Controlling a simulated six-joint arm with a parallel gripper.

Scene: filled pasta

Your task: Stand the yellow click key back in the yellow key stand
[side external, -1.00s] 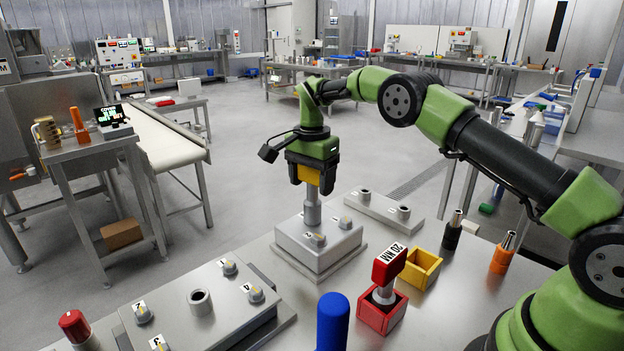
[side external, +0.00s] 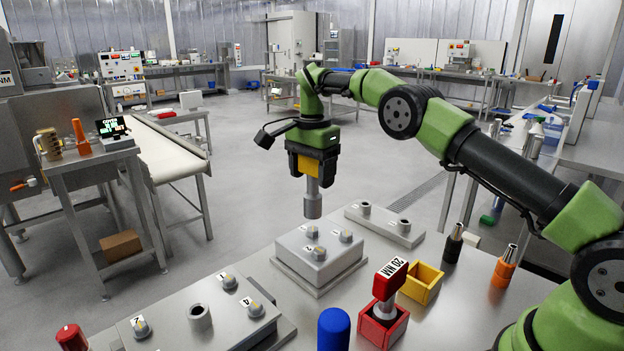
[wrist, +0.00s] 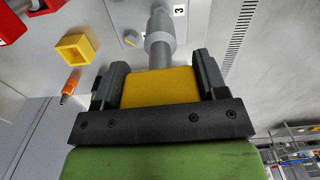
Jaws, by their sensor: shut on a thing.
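My gripper (side external: 311,172) is shut on the yellow click key (side external: 308,165), a yellow block with a grey shaft and socket hanging straight down. The socket end is in the air above the grey block with numbered bolts (side external: 318,262), apart from it. In the wrist view, the yellow key (wrist: 160,88) sits between the fingers of my gripper (wrist: 157,85), its shaft pointing away. The yellow key stand (side external: 425,289) is an empty open-topped box on the table, to the right of and below the key; it also shows in the wrist view (wrist: 89,46).
Beside the yellow stand is a red stand (side external: 385,335) holding a red key (side external: 390,280) marked 20 NM. A black-handled tool (side external: 453,245) and an orange-handled tool (side external: 502,273) stand behind it. A blue rounded post (side external: 334,330) is in front.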

